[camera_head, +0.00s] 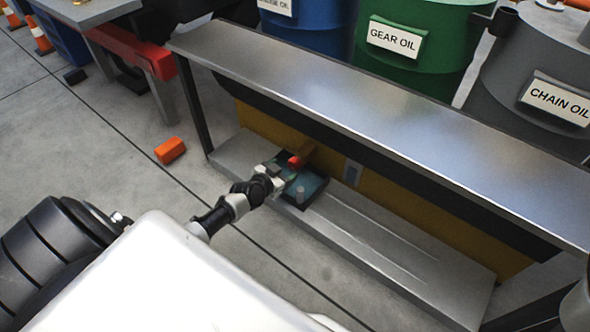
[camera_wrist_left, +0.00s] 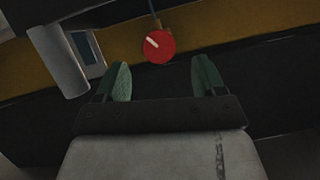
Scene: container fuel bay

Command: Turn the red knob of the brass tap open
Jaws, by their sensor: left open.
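The red knob (camera_head: 295,161) of the brass tap (camera_head: 307,150) shows at the front of the yellow panel under the metal bench. In the left wrist view the knob (camera_wrist_left: 160,49) is a round red disc with a pale slanted mark, top centre. My left gripper (camera_wrist_left: 161,68) is open, one green finger on each side below the knob, with the knob in line with the gap. No contact shows. In the head view my left gripper (camera_head: 277,176) is just in front of the tap and partly hides it. My right gripper is not in view.
The metal bench top (camera_head: 370,110) overhangs the tap. A dark tray (camera_head: 313,190) sits on the low ledge (camera_head: 400,260) below. A GEAR OIL drum (camera_head: 420,20) and a CHAIN OIL drum (camera_head: 510,85) stand behind. An orange block (camera_head: 170,150) lies on the open floor at left.

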